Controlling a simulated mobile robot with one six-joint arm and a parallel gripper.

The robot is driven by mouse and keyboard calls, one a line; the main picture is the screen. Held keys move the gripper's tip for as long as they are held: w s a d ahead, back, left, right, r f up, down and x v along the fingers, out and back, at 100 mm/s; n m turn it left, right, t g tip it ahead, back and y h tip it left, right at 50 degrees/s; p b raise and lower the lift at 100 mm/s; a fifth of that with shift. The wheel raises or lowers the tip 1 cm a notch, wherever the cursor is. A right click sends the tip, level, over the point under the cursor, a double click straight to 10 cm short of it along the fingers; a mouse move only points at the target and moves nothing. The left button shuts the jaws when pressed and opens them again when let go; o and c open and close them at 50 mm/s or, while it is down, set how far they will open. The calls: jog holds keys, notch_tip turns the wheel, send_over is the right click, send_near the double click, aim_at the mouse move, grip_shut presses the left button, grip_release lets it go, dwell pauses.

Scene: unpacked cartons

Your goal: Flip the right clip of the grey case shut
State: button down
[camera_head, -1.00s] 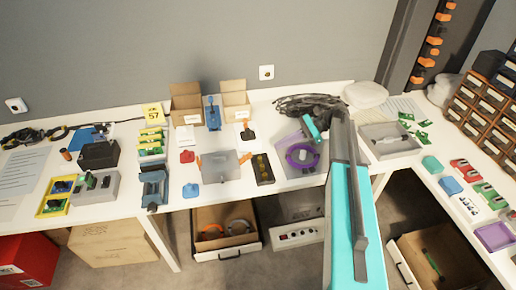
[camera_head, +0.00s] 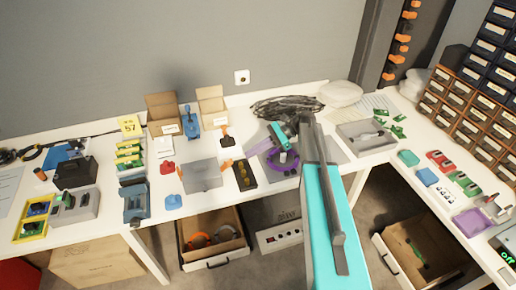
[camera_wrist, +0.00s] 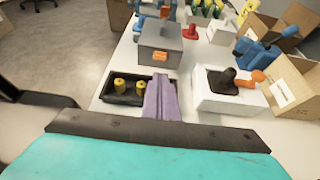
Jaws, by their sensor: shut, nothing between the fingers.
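The grey case (camera_head: 202,178) lies closed on the white table in the head view, left of my arm. Its right orange clip (camera_head: 227,164) sticks out from its right edge. In the wrist view the grey case (camera_wrist: 170,42) is straight ahead, with the orange clip (camera_wrist: 160,56) on its near side. My gripper (camera_wrist: 160,82) shows there as purple fingers held together and empty. They point toward the case beside a black tray with yellow pieces, apart from the clip.
The black tray (camera_head: 245,175) lies between my arm and the case. A white box with a black-and-orange tool (camera_wrist: 230,90) is close on the right in the wrist view.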

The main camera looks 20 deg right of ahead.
aim_at(226, 165)
jog(key=shift+p+x, duration=0.7)
jog(key=shift+x, duration=2.3)
jog(key=shift+d+r, duration=0.1)
jog(key=shift+r, duration=0.1)
jog(key=shift+h, duration=0.3)
